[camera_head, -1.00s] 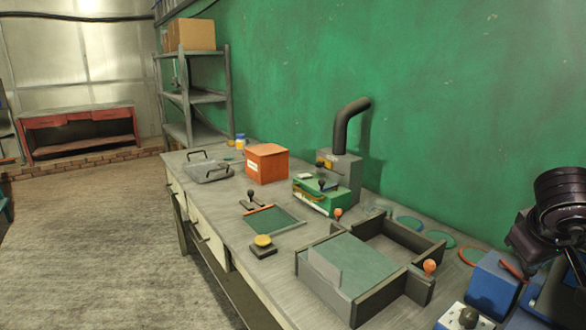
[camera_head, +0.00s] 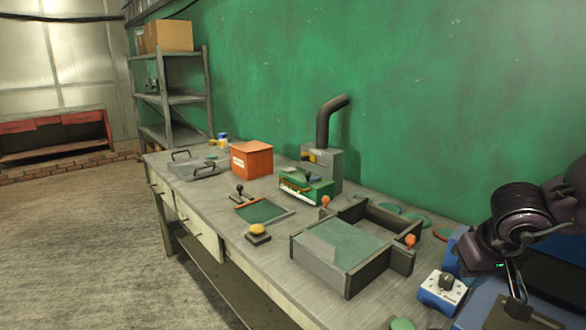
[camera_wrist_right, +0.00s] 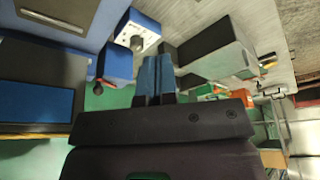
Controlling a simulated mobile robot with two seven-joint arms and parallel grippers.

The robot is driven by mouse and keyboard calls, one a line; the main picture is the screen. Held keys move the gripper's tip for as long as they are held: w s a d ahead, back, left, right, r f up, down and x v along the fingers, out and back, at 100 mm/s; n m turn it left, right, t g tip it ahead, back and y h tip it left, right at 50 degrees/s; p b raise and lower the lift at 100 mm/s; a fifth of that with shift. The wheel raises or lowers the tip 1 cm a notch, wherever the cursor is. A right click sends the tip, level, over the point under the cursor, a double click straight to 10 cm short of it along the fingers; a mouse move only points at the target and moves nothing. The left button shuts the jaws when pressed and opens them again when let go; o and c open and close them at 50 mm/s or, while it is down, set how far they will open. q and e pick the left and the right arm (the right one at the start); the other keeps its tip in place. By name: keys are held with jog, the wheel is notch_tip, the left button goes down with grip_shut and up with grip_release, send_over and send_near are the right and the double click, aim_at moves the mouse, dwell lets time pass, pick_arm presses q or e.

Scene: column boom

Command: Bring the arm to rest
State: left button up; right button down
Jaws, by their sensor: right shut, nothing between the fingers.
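My right gripper (camera_head: 517,290) is at the lower right of the head view, with its dark arm coming in from the right edge. It hangs beside a blue box with a white top and dark knob (camera_head: 440,291). In the right wrist view, the two fingers of my right gripper (camera_wrist_right: 153,62) lie side by side, shut with nothing between them. The knob box (camera_wrist_right: 136,34) shows beyond the fingertips there. I cannot tell whether the gripper touches anything. My left gripper is not in view.
The long grey bench (camera_head: 222,212) runs along the green wall. It holds an open grey tray frame (camera_head: 349,281), a yellow button (camera_head: 257,230), an orange box (camera_head: 252,160), a green device (camera_head: 305,187) and a lidded tray (camera_head: 195,170). Open floor (camera_head: 70,240) lies to the left.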

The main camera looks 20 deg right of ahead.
jog(key=a+f+m+t+y, duration=0.1)
jog(key=a+m+t+y, duration=0.7)
jog(key=a+m+y, duration=0.8)
jog(key=s+d+f+n+t+h, duration=0.1)
jog(key=d+f+n+h, duration=0.35)
jog(key=n+h, duration=0.85)
jog(key=s+d+f+n+t+h, duration=0.1)
jog(key=d+f+n+t+h, duration=0.3)
jog(key=n, duration=1.8)
jog(key=s+a+f+m+g+y, duration=0.1)
jog(key=s+a+f+m+g, duration=0.4)
jog(key=s+f+m+g, duration=0.25)
jog(key=s+a+f+m+g, duration=0.4)
jog(key=s+f+m+g, duration=0.2)
jog(key=s+f+m, duration=0.15)
jog(key=w+f+t+y, duration=0.1)
jog(key=w+f+t, duration=0.5)
jog(key=f+t, duration=0.2)
jog(key=shift+w+f, duration=0.4)
jog(key=shift+f, duration=0.55)
